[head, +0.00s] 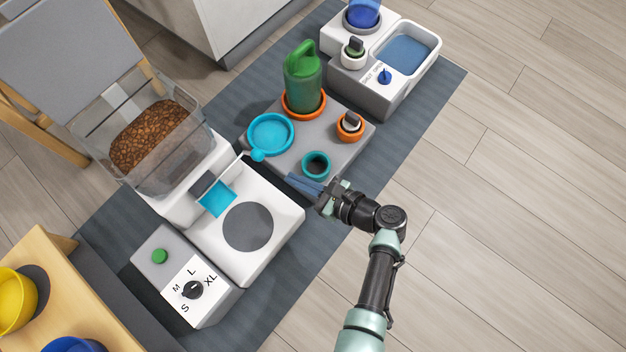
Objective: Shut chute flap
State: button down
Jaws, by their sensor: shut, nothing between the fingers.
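A food dispenser with a clear hopper (187,165) of brown kibble stands at the left on a white base. At the base's front is the chute, with a dark opening (203,184). A cyan flap (217,199) sticks out below that opening, over the white platform's edge, and looks open. My gripper (290,182) is to the right of the flap, clearly apart from it, near the platform's far right corner. Its fingers point left and are together, with nothing held. The flap's hinge is too small to make out.
The white platform (280,233) has a grey disc. A dial box (200,308) with a green button stands in front. Open floor lies right.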

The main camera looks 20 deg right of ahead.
jog(key=w+a+b, duration=0.2)
jog(key=w+a, duration=0.2)
jog(key=shift+w+r, duration=0.25)
jog(key=shift+r, duration=0.1)
jog(key=shift+r, duration=0.1)
jog(key=shift+w+r+p, duration=0.1)
jog(key=shift+r+p, duration=0.2)
jog(key=shift+p, duration=0.6)
